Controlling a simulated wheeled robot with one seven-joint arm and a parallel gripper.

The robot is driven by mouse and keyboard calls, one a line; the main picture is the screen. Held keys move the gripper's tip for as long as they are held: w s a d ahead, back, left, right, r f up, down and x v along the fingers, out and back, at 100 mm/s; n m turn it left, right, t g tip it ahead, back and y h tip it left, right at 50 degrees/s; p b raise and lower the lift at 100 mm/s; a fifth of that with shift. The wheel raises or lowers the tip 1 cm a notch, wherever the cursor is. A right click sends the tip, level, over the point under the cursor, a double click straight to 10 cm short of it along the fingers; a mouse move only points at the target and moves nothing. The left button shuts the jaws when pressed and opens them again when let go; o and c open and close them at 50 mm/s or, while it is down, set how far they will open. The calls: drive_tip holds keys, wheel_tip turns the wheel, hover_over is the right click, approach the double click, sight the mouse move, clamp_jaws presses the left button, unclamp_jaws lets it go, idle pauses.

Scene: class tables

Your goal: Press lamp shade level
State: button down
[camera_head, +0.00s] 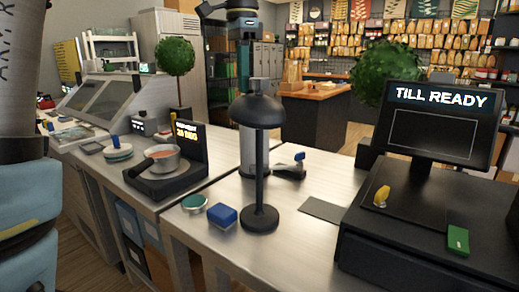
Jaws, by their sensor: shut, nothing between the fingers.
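The black desk lamp (257,112) stands on the metal counter, on a round base with a thin post. Its dome shade faces down at the top of the post; its rim looks slightly tilted, lower at the right. My gripper (247,85) hangs down from the top of the view, over or just behind the left part of the shade. It is shut and holds nothing. The shade hides its lower end, so I cannot tell whether it touches the shade.
A blue box (222,216) and a green-lidded tin (193,203) sit left of the lamp base. A pan (163,158) rests on a black scale farther left. A till (430,215) with a screen fills the right. A dark mat (321,209) lies between.

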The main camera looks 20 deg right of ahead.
drive_tip(key=shift+f, duration=0.3)
idle(0.7)
wheel_tip(320, 180, up, 7)
drive_tip(key=p, duration=0.7)
drive_tip(key=shift+r, duration=0.1)
idle(0.5)
